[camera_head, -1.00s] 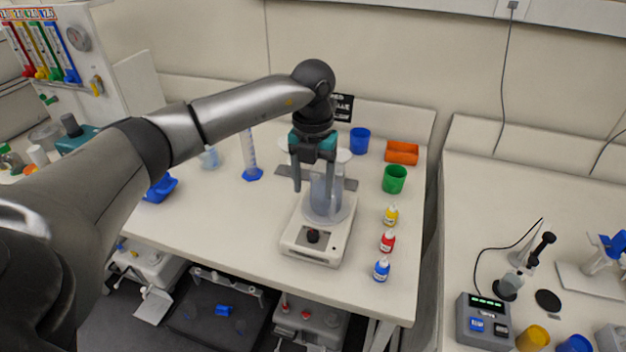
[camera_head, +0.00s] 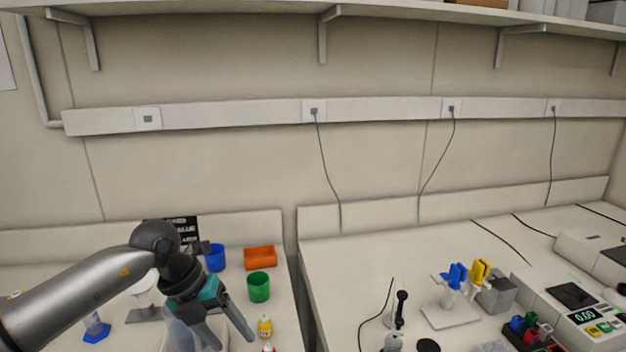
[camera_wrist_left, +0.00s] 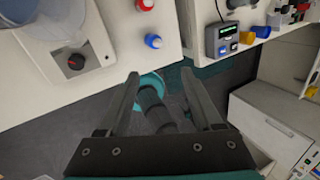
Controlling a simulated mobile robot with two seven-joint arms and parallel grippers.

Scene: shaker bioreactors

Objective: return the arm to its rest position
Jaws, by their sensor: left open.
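My left arm comes in from the left in the head view. Its gripper (camera_head: 229,330) is open and empty, its fingers apart and tilted down to the right over the left bench. The clear beaker (camera_head: 183,335) shows just left of the fingers, partly hidden by the gripper. In the left wrist view the open fingers (camera_wrist_left: 167,100) have nothing between them but my own parts and the floor beyond the bench edge. My right gripper is not in view.
A wall shelf (camera_head: 400,15) runs above.

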